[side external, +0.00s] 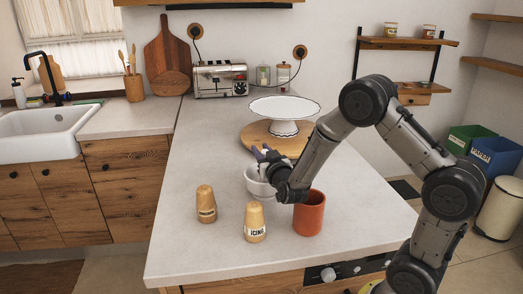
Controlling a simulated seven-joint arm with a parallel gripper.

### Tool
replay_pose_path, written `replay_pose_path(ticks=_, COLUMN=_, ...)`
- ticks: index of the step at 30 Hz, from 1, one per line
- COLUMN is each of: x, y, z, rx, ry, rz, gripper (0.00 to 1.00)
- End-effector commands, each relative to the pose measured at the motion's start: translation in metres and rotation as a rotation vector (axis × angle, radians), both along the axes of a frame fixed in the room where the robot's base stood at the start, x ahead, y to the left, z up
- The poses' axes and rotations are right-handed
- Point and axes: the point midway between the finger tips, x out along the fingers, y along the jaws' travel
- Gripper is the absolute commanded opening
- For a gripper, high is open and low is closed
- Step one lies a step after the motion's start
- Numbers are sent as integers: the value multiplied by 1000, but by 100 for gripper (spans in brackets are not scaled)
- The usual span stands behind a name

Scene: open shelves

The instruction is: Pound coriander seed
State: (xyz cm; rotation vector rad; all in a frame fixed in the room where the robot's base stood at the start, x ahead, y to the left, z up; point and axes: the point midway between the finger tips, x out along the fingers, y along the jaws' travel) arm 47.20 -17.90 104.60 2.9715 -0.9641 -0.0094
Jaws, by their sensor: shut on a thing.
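A white bowl, apparently the mortar (256,186), stands on the counter, partly hidden behind my gripper. My gripper (268,160) is over the mortar's right side, its fingers pointing up and left. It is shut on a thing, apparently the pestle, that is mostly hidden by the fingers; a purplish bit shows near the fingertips. I cannot tell whether it touches the mortar. No coriander seed can be made out. A wooden shaker labelled "ICING" (255,223) and another wooden shaker (206,204) stand upright in front.
A terracotta cup (309,214) stands close beside my wrist. A white cake stand (284,112) on a round wooden board (256,134) is behind the mortar. A toaster (220,79) and jars are at the back. The counter's left side (195,155) is clear.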

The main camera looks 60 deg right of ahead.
Motion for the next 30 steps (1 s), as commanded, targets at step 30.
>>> replay_pose_path(ticks=30, x=-6, y=-6, z=-8, rx=1, ry=3, rz=-1, gripper=0)
